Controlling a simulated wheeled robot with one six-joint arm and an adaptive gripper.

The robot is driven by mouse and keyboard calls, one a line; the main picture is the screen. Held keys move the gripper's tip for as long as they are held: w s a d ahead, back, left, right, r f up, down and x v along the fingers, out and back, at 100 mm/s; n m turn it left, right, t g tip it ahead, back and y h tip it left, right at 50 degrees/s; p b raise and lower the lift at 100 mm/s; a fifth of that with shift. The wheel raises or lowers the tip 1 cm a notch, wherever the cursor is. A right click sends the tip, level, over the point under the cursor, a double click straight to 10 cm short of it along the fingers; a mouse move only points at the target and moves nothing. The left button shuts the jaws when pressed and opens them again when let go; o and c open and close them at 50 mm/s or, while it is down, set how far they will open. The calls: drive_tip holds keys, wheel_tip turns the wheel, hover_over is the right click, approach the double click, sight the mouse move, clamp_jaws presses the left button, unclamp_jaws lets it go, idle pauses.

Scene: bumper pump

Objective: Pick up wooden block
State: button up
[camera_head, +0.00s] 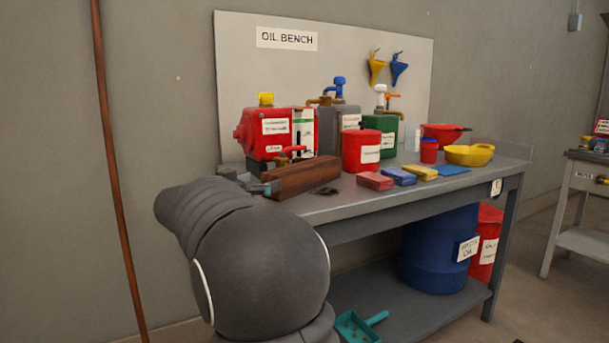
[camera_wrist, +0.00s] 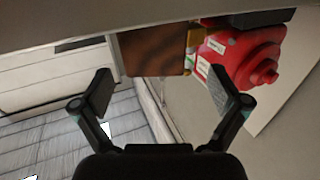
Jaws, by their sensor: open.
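The wooden block (camera_head: 306,177) is a long brown block lying on the left front part of the bench top. It also shows in the wrist view (camera_wrist: 152,52), end on, ahead of my gripper. My gripper (camera_wrist: 159,80) is open, with its two fingers spread to either side of the block's line and nothing between them. In the head view my arm hides most of the gripper. Only a small dark and teal part shows near the block's left end. I cannot tell the exact gap to the block.
The grey bench (camera_head: 345,203) carries a red pump tank (camera_head: 268,135) behind the block, also in the wrist view (camera_wrist: 245,55). A red canister (camera_head: 361,151) and red, blue and yellow folded cloths (camera_head: 398,177) stand to the right. A dark flat item (camera_head: 327,191) lies beside the block.

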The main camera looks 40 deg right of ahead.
sight(283, 177)
drive_tip(key=shift+w+d+f+p, duration=0.15)
drive_tip(key=shift+d+p, duration=0.2)
drive_tip(key=shift+d, duration=1.5)
drive_tip(key=shift+w+d+f+p, duration=0.15)
drive_tip(key=shift+d+p, duration=0.15)
drive_tip(key=shift+d, duration=1.55)
drive_tip(key=c, duration=1.8)
drive_tip(key=shift+s+r, duration=0.1)
